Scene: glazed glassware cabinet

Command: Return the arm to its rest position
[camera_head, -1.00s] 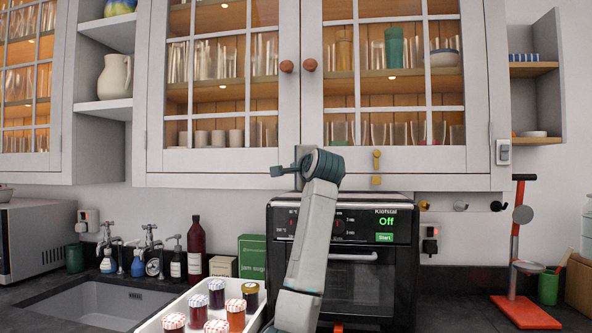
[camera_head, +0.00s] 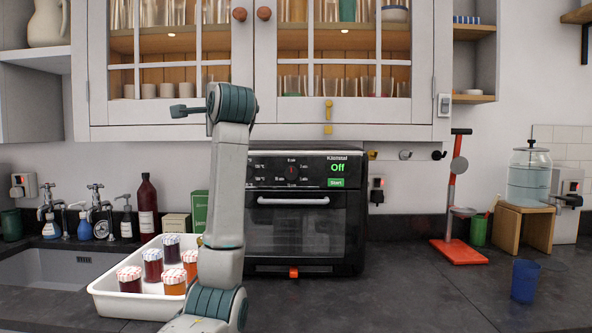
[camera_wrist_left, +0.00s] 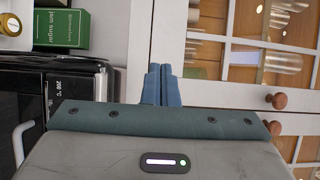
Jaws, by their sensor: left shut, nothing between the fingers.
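My left arm rises through the middle of the head view and bends at the top in front of the lower edge of the glazed cabinet (camera_head: 300,133). My left gripper (camera_head: 175,111) points left there, seen small and side-on. In the left wrist view its two blue fingers (camera_wrist_left: 161,84) are together, with nothing between them. Behind them are the pale cabinet door and its round brown knobs (camera_wrist_left: 279,101). Both cabinet doors look closed. My right gripper is not in view.
A black oven (camera_head: 305,240) stands behind my arm. A white tray (camera_head: 110,303) of lidded jars is beside the arm on the left. A blue cup (camera_head: 525,281), a red stand (camera_head: 459,252) and a water dispenser (camera_head: 529,185) are on the right. The counter right of centre is mostly clear.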

